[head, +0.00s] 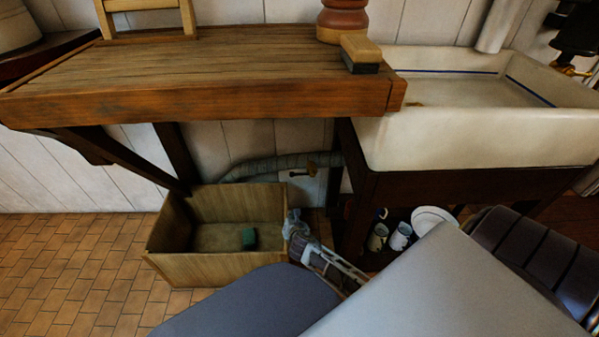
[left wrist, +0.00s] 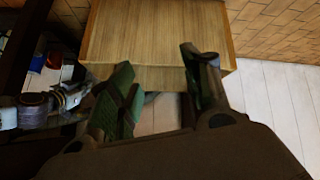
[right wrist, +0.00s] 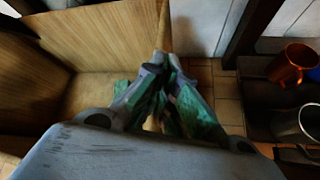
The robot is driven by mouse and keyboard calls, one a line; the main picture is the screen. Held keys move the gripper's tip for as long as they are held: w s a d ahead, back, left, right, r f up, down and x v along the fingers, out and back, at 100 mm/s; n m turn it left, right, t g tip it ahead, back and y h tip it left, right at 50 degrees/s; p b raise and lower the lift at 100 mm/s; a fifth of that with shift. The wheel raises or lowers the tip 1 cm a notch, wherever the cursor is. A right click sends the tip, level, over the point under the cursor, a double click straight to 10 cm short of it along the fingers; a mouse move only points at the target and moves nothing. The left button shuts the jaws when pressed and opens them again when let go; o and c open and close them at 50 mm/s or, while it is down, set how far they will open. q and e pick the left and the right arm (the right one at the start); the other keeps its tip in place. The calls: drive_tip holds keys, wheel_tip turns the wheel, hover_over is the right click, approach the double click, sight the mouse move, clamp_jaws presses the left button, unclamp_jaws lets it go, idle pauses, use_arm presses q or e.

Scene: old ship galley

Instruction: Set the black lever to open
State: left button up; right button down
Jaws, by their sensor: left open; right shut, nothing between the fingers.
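I cannot make out a black lever for certain. Under the counter in the head view, a small brass fitting (head: 303,172) sits at the end of a grey ribbed hose (head: 262,166), in front of a pale panel. Any handle on it is too small and dark to tell. My right gripper (head: 296,222) is at the right rim of the wooden crate (head: 200,269), below and in front of the fitting. In the right wrist view its fingertips (right wrist: 166,62) are together and empty. My left gripper (left wrist: 157,60) is open and empty, facing the crate; it is hidden in the head view.
A white sink (head: 480,138) stands right. Mugs (head: 399,237) and a plate (head: 434,218) are below it. Tiled floor (head: 70,265) is free at left.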

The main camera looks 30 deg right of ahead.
drive_tip(key=w+a+r+m+t+y, duration=0.4)
drive_tip(key=a+r+m+y, duration=0.35)
drive_tip(key=a+m, duration=0.3)
use_arm(q)
drive_tip(key=s+g, duration=0.1)
drive_tip(key=s+a+g+y, duration=0.1)
drive_tip(key=s, duration=0.1)
drive_tip(key=s+a+r+g, duration=0.1)
drive_tip(key=s, duration=0.1)
drive_tip(key=shift+a+r+m+y, duration=0.1)
drive_tip(key=shift+a+m+y, duration=0.15)
drive_tip(key=shift+m+y, duration=0.05)
use_arm(e)
drive_tip(key=s+d+r+m+h, duration=0.1)
drive_tip(key=d+r+m+h, duration=0.3)
drive_tip(key=d+m+h, duration=0.3)
drive_tip(key=s+d+r+m+t+h, duration=0.1)
drive_tip(key=d+r+m+h, duration=0.3)
drive_tip(key=m, duration=1.1)
drive_tip(key=d+h, duration=0.3)
drive_tip(key=d, duration=0.2)
drive_tip(key=shift+s+t, duration=0.3)
drive_tip(key=shift+s, duration=0.1)
drive_tip(key=shift+m, duration=0.25)
